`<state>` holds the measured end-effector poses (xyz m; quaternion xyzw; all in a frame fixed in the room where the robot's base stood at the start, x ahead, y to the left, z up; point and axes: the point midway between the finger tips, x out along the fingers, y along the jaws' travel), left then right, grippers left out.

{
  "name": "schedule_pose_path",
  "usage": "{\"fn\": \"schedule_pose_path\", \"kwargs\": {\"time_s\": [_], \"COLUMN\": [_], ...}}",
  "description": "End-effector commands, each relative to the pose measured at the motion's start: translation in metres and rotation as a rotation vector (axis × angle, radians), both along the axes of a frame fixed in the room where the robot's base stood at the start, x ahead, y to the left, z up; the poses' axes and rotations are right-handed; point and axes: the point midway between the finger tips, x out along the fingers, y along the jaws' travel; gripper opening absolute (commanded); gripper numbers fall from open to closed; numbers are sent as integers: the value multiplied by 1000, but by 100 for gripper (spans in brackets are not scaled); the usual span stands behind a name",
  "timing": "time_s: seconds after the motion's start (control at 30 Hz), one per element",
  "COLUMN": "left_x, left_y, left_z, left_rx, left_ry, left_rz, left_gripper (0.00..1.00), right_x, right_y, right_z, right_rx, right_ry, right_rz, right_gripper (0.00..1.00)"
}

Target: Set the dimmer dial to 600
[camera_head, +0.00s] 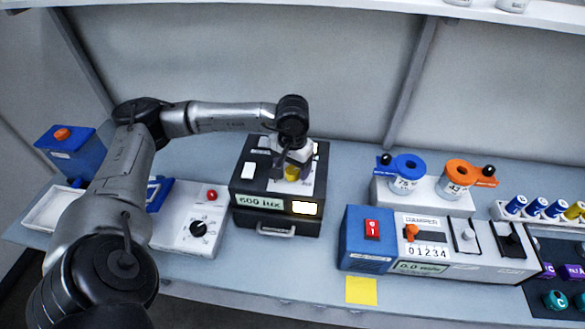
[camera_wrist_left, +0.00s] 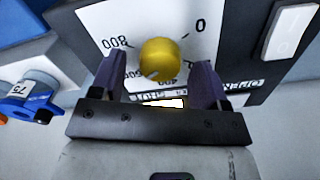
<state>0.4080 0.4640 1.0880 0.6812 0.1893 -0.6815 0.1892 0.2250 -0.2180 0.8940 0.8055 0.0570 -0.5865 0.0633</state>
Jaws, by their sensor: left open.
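The dimmer dial is a yellow round knob (camera_head: 291,173) on the white top plate of a black box (camera_head: 243,187). The box's front display (camera_head: 258,201) reads 600 lux, beside a lit window (camera_head: 305,208). In the left wrist view the yellow knob (camera_wrist_left: 160,59) sits on a scale where 0 and 800 can be read; the lower marks are partly hidden. My left gripper (camera_head: 290,166) is over the knob from above. Its fingers (camera_wrist_left: 158,70) stand open on either side of the knob, with gaps visible. My right gripper is not in view.
A white box with a black dial (camera_head: 198,229) and red button stands to the left. A blue and white device (camera_head: 367,226) with switches stands to the right, a yellow note (camera_head: 361,290) before it.

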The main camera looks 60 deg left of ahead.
Motion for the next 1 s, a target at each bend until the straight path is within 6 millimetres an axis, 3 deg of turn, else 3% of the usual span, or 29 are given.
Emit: {"fn": "schedule_pose_path", "kwargs": {"time_s": [0.5,0.7,1.0], "left_x": [1,0,0], "left_y": [0,0,0], "left_z": [98,119,128], "left_rx": [-2,-1,-1], "left_ry": [-5,-4,-1], "left_rz": [0,0,-1], "left_gripper": [69,69,69], "right_x": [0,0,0], "right_y": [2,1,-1], "right_z": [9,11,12], "right_rx": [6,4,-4], "right_ry": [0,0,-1], "right_rz": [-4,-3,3], "right_gripper": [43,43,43]}}
